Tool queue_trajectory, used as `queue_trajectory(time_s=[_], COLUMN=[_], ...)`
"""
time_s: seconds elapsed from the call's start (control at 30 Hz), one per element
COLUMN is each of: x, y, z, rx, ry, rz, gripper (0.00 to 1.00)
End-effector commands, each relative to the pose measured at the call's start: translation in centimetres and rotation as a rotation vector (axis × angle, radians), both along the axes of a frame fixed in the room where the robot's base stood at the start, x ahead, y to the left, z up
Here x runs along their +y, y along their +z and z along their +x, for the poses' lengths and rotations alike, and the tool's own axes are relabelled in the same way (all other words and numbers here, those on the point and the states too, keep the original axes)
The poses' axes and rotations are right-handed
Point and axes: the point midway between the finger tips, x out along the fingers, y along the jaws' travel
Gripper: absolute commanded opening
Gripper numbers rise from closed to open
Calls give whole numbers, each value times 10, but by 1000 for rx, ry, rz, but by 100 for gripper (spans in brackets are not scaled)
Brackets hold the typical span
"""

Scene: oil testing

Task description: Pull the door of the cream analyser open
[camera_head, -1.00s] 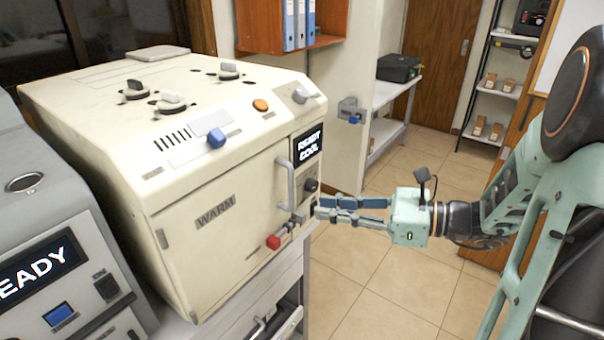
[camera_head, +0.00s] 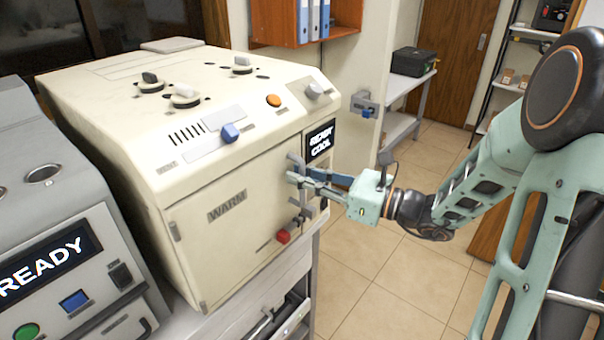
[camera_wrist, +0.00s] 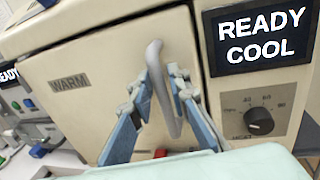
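The cream analyser (camera_head: 130,95) stands on a bench at the left and middle. Its front door (camera_head: 225,245), marked WARM, looks shut in the head view. The door's upright grey handle shows in the wrist view (camera_wrist: 163,85), bowed out from the door's right edge. My gripper (camera_head: 290,176) is at the handle in the head view. In the wrist view my gripper (camera_wrist: 163,73) has one finger on each side of the handle, with the fingertips a little apart. I cannot tell whether either finger touches it. My fingers partly hide the handle in the head view.
A display (camera_wrist: 258,38) reads READY COOL beside the door, above a dark dial (camera_wrist: 259,121). A red knob (camera_head: 283,237) sits low on the front. A grey machine (camera_head: 60,220) stands close at the left. The tiled floor (camera_head: 375,275) in front is clear.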

Motion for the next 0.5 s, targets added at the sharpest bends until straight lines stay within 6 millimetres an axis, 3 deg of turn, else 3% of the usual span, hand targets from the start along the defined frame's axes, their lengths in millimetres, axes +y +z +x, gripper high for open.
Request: queue_trajectory(time_s=[0.27, 0.43, 0.5], x=[2, 2, 2], y=[0, 0, 0], z=[1, 1, 1], rx=[-1, -1, -1], ry=[0, 0, 0], rz=[0, 0, 0], gripper=[16, 0, 0])
